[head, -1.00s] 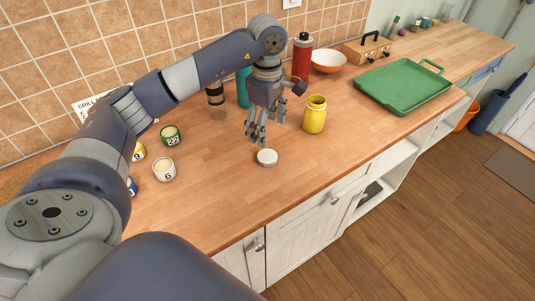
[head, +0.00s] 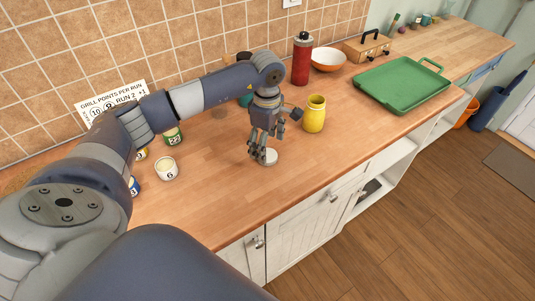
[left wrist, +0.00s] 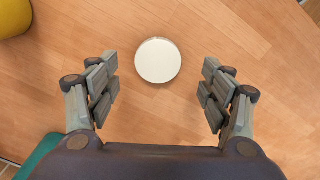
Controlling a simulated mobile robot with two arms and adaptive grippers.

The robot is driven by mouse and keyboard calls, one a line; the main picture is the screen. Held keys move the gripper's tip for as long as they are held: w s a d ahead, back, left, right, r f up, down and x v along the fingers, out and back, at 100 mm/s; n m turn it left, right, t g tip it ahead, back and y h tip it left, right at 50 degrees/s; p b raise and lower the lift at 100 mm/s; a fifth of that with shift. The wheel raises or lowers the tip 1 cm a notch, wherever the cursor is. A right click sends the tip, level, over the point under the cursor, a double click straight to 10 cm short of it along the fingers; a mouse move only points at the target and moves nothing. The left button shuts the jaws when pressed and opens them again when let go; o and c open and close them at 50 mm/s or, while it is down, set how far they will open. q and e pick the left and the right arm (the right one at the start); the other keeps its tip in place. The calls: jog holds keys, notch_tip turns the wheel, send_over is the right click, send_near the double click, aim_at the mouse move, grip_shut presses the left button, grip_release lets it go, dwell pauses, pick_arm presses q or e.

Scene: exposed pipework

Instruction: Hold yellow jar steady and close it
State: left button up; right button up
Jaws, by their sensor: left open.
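The yellow jar (head: 314,115) stands upright on the wooden counter, to the right of my left gripper in the head view; its mouth looks open. Part of it shows at the top left of the left wrist view (left wrist: 14,17). A round white lid (head: 268,157) lies flat on the counter. My left gripper (head: 261,154) points down above the lid, open and empty. In the left wrist view the lid (left wrist: 158,60) lies between and slightly beyond the spread fingers, touching neither. My right gripper is not in view.
A red bottle (head: 301,60), a white-orange bowl (head: 328,60) and a green tray (head: 403,85) stand behind and right. The front counter is clear.

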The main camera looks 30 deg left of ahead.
aim_at(271, 154)
pick_arm(q)
notch_tip(271, 154, down, 4)
jog(key=shift+w+a+p, duration=0.15)
jog(key=shift+p, duration=0.45)
jog(key=shift+c, duration=0.3)
jog(key=c, duration=0.8)
